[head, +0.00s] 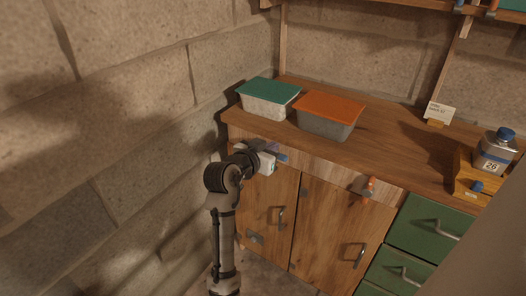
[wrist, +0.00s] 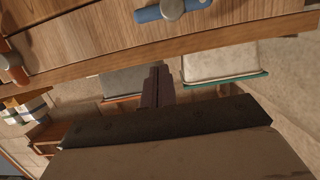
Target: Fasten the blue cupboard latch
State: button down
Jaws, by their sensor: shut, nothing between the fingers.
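The blue latch (head: 281,157) is on the wooden strip at the top of the left cupboard door (head: 268,208), under the counter edge. In the wrist view, which looks upside down, the blue latch (wrist: 150,13) shows at the top edge as a bar lying roughly along the front, with a grey round pivot. My gripper (head: 270,156) is in front of this corner and partly hides the latch in the head view. In the wrist view my gripper (wrist: 157,80) has its dark fingers together and empty, apart from the bar in the picture. Contact cannot be told.
An orange latch (head: 369,188) sits on the strip to the right, turned roughly upright. A green-lidded bin (head: 268,104) and an orange-lidded bin (head: 326,127) stand on the counter (head: 385,135) above. Green drawers (head: 435,222) are at right. A stone wall (head: 120,130) stands close at left.

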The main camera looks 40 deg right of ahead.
jog(key=x, duration=0.3)
jog(key=shift+w+d+f, duration=0.1)
jog(key=shift+d+f, duration=0.05)
jog(key=shift+d, duration=0.1)
notch_tip(320, 180, down, 3)
jog(key=shift+a+r+p, duration=0.15)
jog(key=shift+r+p, duration=0.05)
jog(key=shift+p, duration=0.15)
jog(key=shift+f, duration=0.6)
